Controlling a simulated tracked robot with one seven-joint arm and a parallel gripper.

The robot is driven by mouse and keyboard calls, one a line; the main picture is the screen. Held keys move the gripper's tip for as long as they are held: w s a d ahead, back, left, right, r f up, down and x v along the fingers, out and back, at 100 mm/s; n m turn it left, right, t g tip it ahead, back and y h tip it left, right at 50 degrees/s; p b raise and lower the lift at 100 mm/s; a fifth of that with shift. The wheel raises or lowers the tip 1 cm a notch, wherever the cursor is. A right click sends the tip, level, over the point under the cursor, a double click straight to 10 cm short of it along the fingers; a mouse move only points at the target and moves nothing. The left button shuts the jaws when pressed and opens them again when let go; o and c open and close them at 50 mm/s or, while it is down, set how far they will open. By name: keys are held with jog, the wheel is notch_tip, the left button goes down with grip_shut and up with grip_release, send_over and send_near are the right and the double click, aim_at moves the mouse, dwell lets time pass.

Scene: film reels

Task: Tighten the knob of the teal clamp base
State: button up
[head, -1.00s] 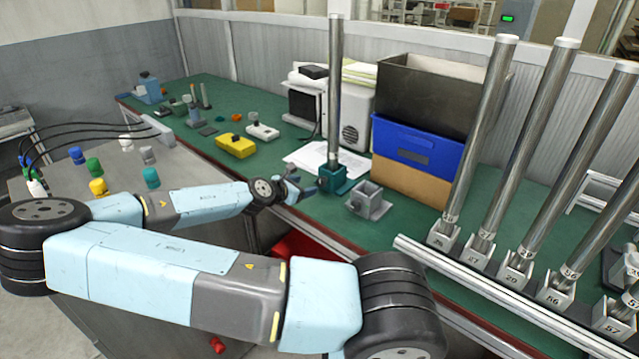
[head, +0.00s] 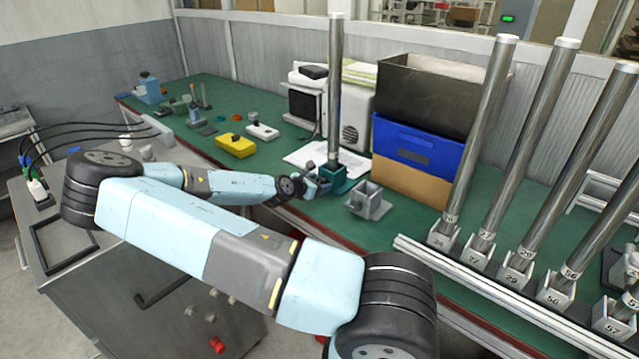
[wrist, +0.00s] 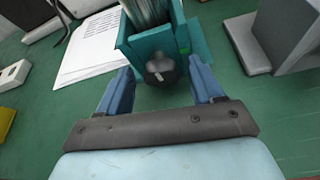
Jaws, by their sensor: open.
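The teal clamp base (head: 351,168) stands on the green bench with a tall metal post (head: 335,85) upright in it. In the wrist view the teal clamp base (wrist: 185,42) is at the top centre, with its dark round knob (wrist: 163,67) facing my gripper. My gripper (wrist: 162,80) is open, its two blue fingers on either side of the knob, with a gap on each side. In the head view my gripper (head: 322,178) is just left of the clamp base, and the knob is hidden there.
A grey clamp base (head: 369,202) without a post stands to the right, close by. White paper sheets (head: 312,157) lie behind. A blue crate (head: 416,150) and a row of numbered posts (head: 480,150) stand further right.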

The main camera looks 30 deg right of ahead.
jog(key=c, duration=1.1)
jog(key=shift+o, duration=0.2)
jog(key=shift+r, duration=0.1)
jog(key=shift+w, duration=0.1)
